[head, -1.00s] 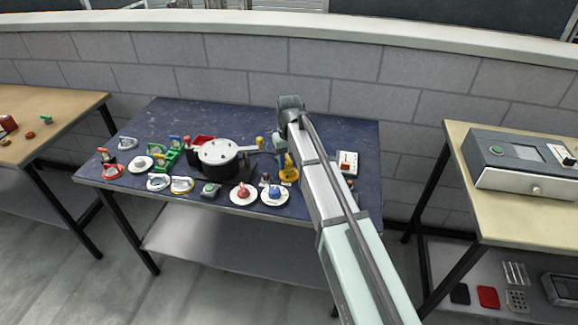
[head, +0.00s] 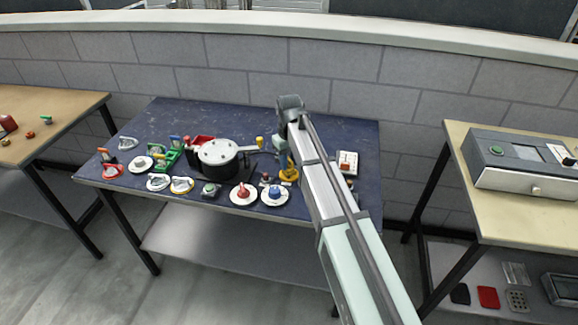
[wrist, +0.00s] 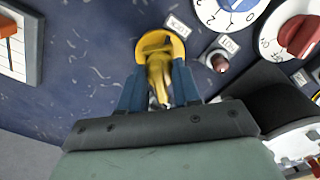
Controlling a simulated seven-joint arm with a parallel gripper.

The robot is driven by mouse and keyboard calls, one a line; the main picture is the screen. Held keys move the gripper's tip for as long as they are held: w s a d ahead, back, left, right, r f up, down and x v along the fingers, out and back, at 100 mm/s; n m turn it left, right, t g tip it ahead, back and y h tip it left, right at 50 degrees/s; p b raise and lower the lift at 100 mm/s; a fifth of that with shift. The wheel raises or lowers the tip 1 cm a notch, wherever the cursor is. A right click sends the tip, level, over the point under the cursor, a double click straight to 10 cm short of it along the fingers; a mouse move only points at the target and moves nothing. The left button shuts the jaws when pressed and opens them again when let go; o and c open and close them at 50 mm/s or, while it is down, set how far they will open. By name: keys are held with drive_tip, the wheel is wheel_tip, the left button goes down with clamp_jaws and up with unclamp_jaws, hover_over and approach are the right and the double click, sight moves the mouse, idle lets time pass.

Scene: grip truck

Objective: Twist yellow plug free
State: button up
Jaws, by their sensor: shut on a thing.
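The yellow plug (wrist: 157,70) is in the upper middle of the wrist view, with a rounded yellow collar at its far end against the dark blue tabletop. It also shows in the head view (head: 290,175), near the right part of the blue table, partly hidden by my arm. My gripper (wrist: 160,82) has a dark blue finger on each side of the plug's narrow body and is shut on it. In the head view my gripper (head: 284,162) points down at the plug. I cannot tell whether the plug is seated or loose.
A small reddish knob (wrist: 219,63) stands close to the plug's right. Blue-knob (head: 275,193) and red-knob (head: 243,192) dials lie to the left in the head view. A black pot (head: 220,158) stands farther left. A white switch plate (head: 347,162) is to the right.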

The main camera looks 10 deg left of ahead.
sight(289, 159)
drive_tip(key=shift+s+f+n, duration=0.1)
drive_tip(key=shift+n, duration=5.4)
drive_tip(key=o, duration=0.7)
drive_tip(key=shift+c, duration=0.2)
drive_tip(key=shift+o, duration=0.2)
drive_tip(key=shift+r, duration=3.85)
